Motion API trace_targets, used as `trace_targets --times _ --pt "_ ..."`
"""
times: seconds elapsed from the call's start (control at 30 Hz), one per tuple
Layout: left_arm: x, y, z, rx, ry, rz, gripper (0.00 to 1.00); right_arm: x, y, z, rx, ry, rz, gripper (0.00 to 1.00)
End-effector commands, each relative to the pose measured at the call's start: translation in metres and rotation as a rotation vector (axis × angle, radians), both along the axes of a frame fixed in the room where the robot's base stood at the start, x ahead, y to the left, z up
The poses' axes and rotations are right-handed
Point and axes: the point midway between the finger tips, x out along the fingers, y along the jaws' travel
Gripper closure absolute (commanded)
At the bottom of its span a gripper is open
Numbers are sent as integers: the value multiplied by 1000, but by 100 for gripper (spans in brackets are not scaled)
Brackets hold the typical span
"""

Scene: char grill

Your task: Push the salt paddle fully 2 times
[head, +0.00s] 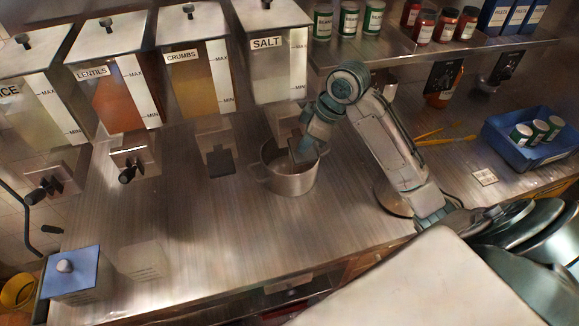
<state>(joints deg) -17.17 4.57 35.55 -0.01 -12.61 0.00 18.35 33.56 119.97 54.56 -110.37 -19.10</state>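The salt dispenser (268,62), a clear bin labelled SALT, is mounted at the back, right of the crumbs bin. A steel pot (288,182) stands on the counter below it. My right gripper (304,148) is in front of the salt dispenser's outlet, just above the pot's opening, and points down and left. Its fingers are small and dark, so I cannot tell whether they are open or touching anything. The salt paddle is mostly hidden by the gripper and pot; I cannot tell its position. My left gripper is not in view.
Crumbs (200,78), lentils (110,88) and rice bins stand to the left; a dark crumbs paddle (219,161) hangs below. A blue tray (535,150) with cans is at right. A blue-lidded box (72,270) is front left. The counter's front middle is clear.

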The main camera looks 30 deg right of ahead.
Motion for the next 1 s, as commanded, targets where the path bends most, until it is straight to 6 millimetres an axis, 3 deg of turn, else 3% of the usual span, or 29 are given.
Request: trace_targets --times 0.43,0.87,1.0 --pt "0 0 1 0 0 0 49 -1 0 -1 0 7 0 100" --pt "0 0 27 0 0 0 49 -1 0 23 0 6 0 100" --pt "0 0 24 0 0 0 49 0 0 29 0 3 1 100"
